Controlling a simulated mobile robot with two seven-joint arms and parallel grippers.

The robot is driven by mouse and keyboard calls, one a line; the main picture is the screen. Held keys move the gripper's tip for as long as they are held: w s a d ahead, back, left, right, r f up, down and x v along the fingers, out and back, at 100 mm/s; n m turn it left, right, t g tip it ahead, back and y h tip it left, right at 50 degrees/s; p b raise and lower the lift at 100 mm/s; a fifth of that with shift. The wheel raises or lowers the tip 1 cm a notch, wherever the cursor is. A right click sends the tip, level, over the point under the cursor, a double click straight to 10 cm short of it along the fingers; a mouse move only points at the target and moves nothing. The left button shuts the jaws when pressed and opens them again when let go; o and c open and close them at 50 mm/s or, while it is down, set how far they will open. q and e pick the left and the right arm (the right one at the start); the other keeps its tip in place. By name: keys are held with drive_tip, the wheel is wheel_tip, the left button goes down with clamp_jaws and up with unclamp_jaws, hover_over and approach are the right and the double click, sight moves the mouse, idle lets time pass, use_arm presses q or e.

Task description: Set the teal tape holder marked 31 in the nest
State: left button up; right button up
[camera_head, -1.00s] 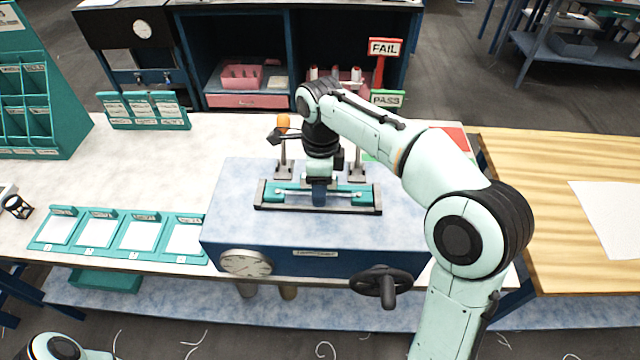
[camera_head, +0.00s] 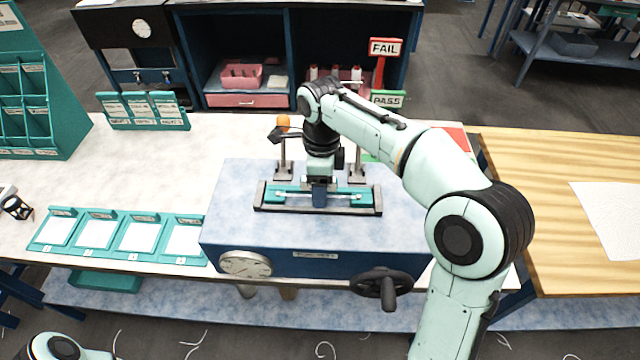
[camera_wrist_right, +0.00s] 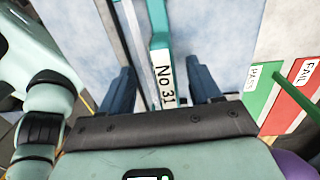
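The teal tape holder (camera_head: 350,201) lies lengthwise along the nest (camera_head: 260,196) on top of the blue machine, between the grey end blocks. In the right wrist view the holder (camera_wrist_right: 158,30) carries a white label reading "No 31". My right gripper (camera_head: 319,197) points down over the middle of the holder. In the wrist view its two blue fingers (camera_wrist_right: 160,78) stand apart on either side of the holder, with gaps showing. The palm hides the near end, and I cannot tell whether the holder is fully seated. My left gripper is not in view.
The blue machine (camera_head: 300,262) has a dial (camera_head: 245,263) and a black handwheel (camera_head: 381,283) in front. Several teal trays with white cards (camera_head: 98,233) lie left. Posts, one orange-topped (camera_head: 283,122), stand behind the nest. FAIL (camera_head: 385,47) and PASS (camera_head: 387,99) signs stand behind right.

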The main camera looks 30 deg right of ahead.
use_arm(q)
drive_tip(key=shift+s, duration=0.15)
use_arm(e)
drive_tip(key=shift+s+a+f, duration=0.3)
drive_tip(key=shift+s+f, duration=0.05)
drive_tip(key=shift+f, duration=0.1)
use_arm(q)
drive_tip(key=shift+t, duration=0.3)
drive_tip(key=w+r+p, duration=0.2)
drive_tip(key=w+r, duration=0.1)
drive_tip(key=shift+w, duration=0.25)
use_arm(e)
wheel_tip(320, 180, up, 14)
drive_tip(key=d, duration=0.1)
drive_tip(key=shift+w+r, duration=0.15)
drive_tip(key=shift+w, duration=0.3)
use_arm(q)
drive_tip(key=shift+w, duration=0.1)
use_arm(e)
drive_tip(key=shift+w, duration=0.15)
